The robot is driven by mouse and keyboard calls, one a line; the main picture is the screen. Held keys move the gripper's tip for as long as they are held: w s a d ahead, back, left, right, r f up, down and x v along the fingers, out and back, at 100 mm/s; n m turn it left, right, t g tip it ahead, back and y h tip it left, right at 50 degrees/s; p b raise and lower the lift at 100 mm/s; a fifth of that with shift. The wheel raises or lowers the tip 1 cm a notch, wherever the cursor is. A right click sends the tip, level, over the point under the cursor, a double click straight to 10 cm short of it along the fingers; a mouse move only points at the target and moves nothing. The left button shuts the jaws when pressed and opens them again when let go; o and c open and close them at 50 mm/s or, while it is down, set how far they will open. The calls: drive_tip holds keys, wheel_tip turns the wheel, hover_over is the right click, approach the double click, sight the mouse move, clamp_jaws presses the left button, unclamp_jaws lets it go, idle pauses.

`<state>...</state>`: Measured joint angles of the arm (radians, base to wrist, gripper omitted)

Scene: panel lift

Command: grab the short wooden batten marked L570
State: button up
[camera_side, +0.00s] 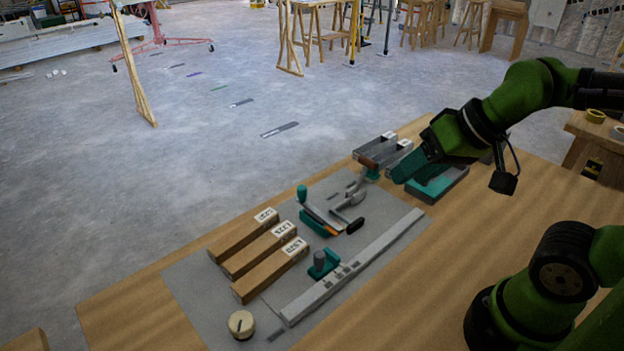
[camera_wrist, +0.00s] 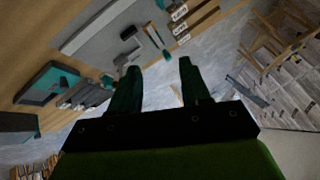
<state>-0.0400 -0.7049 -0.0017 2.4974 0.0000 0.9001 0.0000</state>
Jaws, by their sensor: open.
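Three short wooden battens with white end labels lie side by side on the grey mat (camera_side: 190,283). The nearest batten (camera_side: 268,274) has a label that seems to read L570. The middle batten (camera_side: 250,254) and far batten (camera_side: 238,236) carry other labels, hard to read. My gripper (camera_side: 399,178) is above the tool end of the bench, to the right of the battens and well apart from them. In the wrist view, my gripper (camera_wrist: 158,68) has its two fingers spread with nothing between them. The labelled batten ends show there beyond the fingertips, too small to read.
A teal-handled tool (camera_side: 318,220) and a small teal block tool (camera_side: 322,264) lie near the battens. A teal-based tool (camera_side: 437,185) stands under my gripper.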

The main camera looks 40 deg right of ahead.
drive_tip(key=w+a+f+g, duration=0.2)
drive_tip(key=w+a+g, duration=0.2)
drive_tip(key=w+a, duration=0.35)
drive_tip(key=m+g+h, duration=0.2)
drive_tip(key=m+g, duration=0.1)
drive_tip(key=m, duration=1.1)
hover_over(271, 264)
wheel_tip(271, 264, down, 4)
wheel_tip(271, 264, down, 16)
drive_tip(key=shift+f, duration=0.15)
drive_tip(key=c, duration=0.7)
drive_tip(key=shift+c, duration=0.2)
